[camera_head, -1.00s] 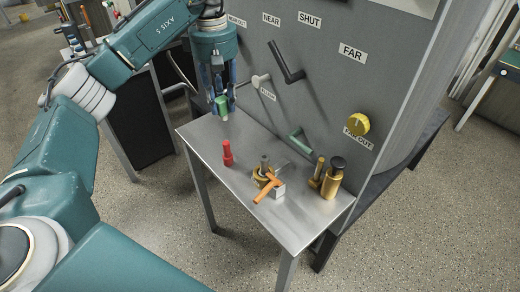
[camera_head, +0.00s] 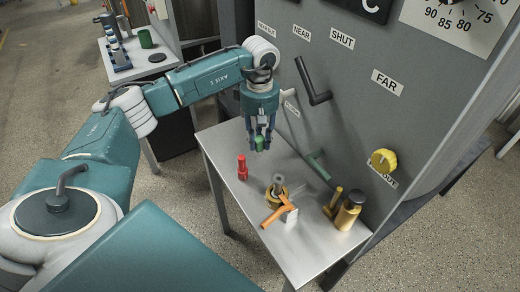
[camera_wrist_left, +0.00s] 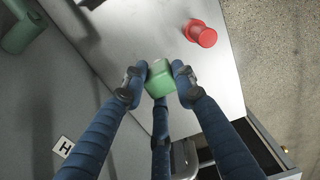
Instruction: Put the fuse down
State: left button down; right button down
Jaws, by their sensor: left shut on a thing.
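My left gripper (camera_head: 262,138) points down over the far-left part of the small metal table (camera_head: 278,244). Its blue fingers are shut around a green fuse (camera_head: 259,144). In the left wrist view the fuse (camera_wrist_left: 159,78) shows as a green block between the fingertips (camera_wrist_left: 159,84), over the metal tabletop. I cannot tell whether its lower end touches the table. A red fuse-like piece (camera_head: 242,167) stands upright on the table near the held fuse; it also shows in the left wrist view (camera_wrist_left: 200,33). My right gripper is not in view.
A brass piece with an orange handle (camera_head: 278,211) stands mid-table, with brass cylinders (camera_head: 348,211) on the right. A grey panel with levers, labels and a yellow knob (camera_head: 384,161) rises behind the table. A green lever (camera_head: 318,166) juts out over it. Bare tabletop lies in front.

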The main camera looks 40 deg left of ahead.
aim_at(260, 153)
pick_arm(q)
jog(key=shift+f, duration=1)
notch_tip(260, 153, down, 3)
jog(key=shift+f+p, duration=0.2)
jog(key=shift+p, duration=0.3)
jog(key=shift+f, duration=0.2)
jog(key=c, duration=1.7)
grip_release()
jog(key=o, duration=0.3)
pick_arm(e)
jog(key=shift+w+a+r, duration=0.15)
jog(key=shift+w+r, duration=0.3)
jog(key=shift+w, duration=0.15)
